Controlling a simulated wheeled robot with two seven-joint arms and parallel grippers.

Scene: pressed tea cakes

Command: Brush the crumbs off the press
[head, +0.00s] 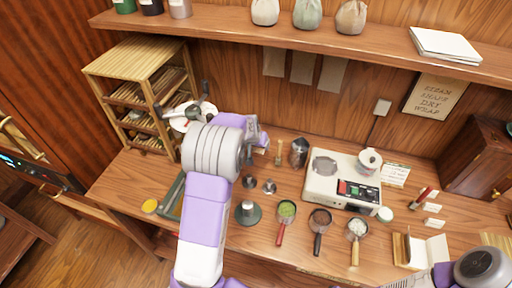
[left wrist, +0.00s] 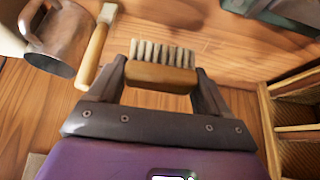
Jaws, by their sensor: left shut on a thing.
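A brush (left wrist: 160,70) with a wooden back and pale bristles is between the fingers of my left gripper (left wrist: 160,82), which is shut on it. In the head view my left gripper (head: 258,134) is over the back of the table, left of the metal pitcher; the brush cannot be made out there. A dark green metal frame (head: 173,196) at the table's left is partly hidden by my left arm; I cannot tell whether it is the press. Similar green metal (left wrist: 283,12) shows in the left wrist view. No crumbs can be made out. My right gripper is out of view.
A metal pitcher (head: 299,152) and a wooden-handled tool (head: 279,153) stand near the left gripper. A wooden rack (head: 140,62) is at the left. A white scale (head: 325,188) is at centre right, with several handled cups in front. A shelf (head: 240,28) overhangs the back.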

